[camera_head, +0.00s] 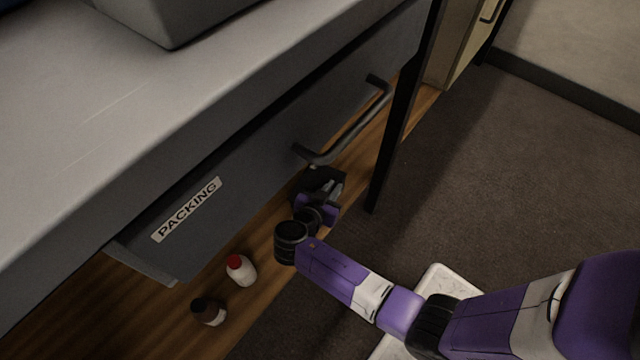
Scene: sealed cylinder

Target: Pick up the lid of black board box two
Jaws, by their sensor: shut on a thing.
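My gripper (327,192) reaches in below the drawer handle, at the open space under the drawer. It is shut on a small black object (318,175), which is dark and partly hidden by the gripper and the shadow. I cannot tell from this view whether this black object is the lid alone or the lid together with a box. No label on it can be read.
A grey drawer labelled PACKING (187,209) with a dark handle (345,132) hangs just above my gripper. A dark table leg (393,140) is close on the right.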

